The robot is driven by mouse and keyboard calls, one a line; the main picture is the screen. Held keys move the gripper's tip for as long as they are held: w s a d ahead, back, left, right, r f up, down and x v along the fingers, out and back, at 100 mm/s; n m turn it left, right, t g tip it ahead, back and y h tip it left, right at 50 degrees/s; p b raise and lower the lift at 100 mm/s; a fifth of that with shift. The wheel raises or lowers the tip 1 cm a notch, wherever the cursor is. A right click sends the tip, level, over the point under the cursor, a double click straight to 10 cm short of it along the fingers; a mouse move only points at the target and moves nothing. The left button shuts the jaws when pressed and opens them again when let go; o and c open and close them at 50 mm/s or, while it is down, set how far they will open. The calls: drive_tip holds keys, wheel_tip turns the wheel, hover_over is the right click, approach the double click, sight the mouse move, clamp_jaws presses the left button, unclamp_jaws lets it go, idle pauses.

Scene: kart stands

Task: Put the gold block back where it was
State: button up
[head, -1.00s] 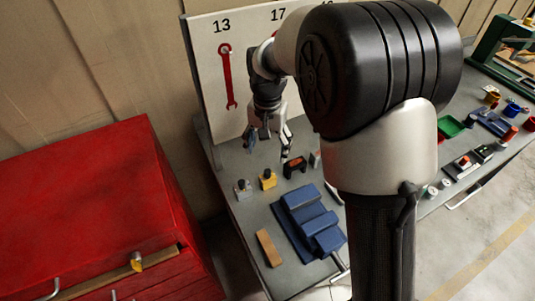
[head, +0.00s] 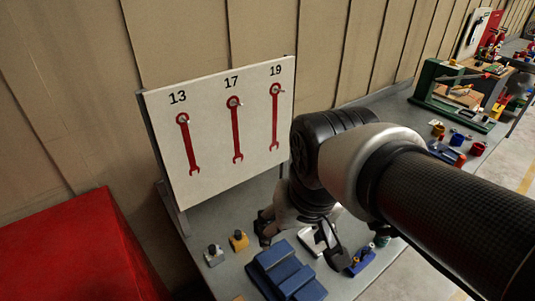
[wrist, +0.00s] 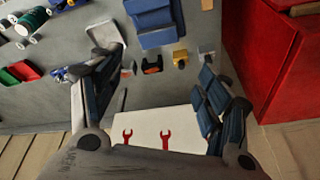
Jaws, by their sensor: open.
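The gold block (head: 239,240), with a dark knob on top, stands on the grey bench beside a grey block (head: 214,255) of similar shape. It also shows in the wrist view (wrist: 180,57), near the upper tip of the right finger. My gripper (head: 299,246) hangs above the bench to the right of the gold block, its fingers spread wide. In the wrist view the space between the fingers (wrist: 157,68) holds nothing; an orange and black piece (wrist: 152,65) lies on the bench beyond. My arm covers part of the bench.
A blue stepped block (head: 286,270) lies in front of my gripper. A white tray (head: 311,241) is behind the fingers. A board with red wrench shapes (head: 225,130) stands at the back. A red cabinet (head: 85,255) is at the left.

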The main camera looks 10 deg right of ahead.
drive_tip(key=s+d+f+n+t, duration=0.1)
drive_tip(key=s, duration=0.6)
drive_tip(key=shift+d+f, duration=0.15)
drive_tip(key=shift+d, duration=0.15)
idle(0.8)
